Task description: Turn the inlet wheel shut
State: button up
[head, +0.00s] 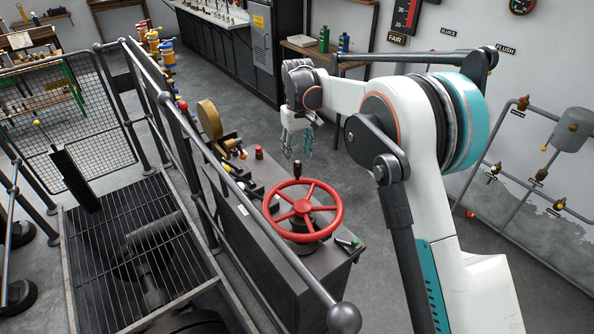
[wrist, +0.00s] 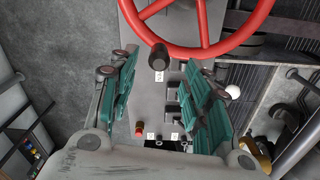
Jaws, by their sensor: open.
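The red inlet wheel (head: 303,207) lies nearly flat on top of the dark console, with spokes meeting at a central hub. Part of its rim shows at the top of the wrist view (wrist: 205,52). A black knob (head: 297,170) stands at the wheel's far rim; it also shows in the wrist view (wrist: 158,57). I cannot tell whether it is fixed to the rim. My gripper (head: 297,147) hangs above and beyond the wheel, apart from it. In the wrist view its teal fingers (wrist: 161,95) are spread with nothing held between them.
Pipes with valves (head: 520,175) line the right wall. Open floor lies behind the console.

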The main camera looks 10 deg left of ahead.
aim_at(298, 162)
notch_tip(298, 162, down, 8)
jog(key=shift+r+b, duration=0.1)
jog(key=shift+b, duration=0.45)
grip_shut()
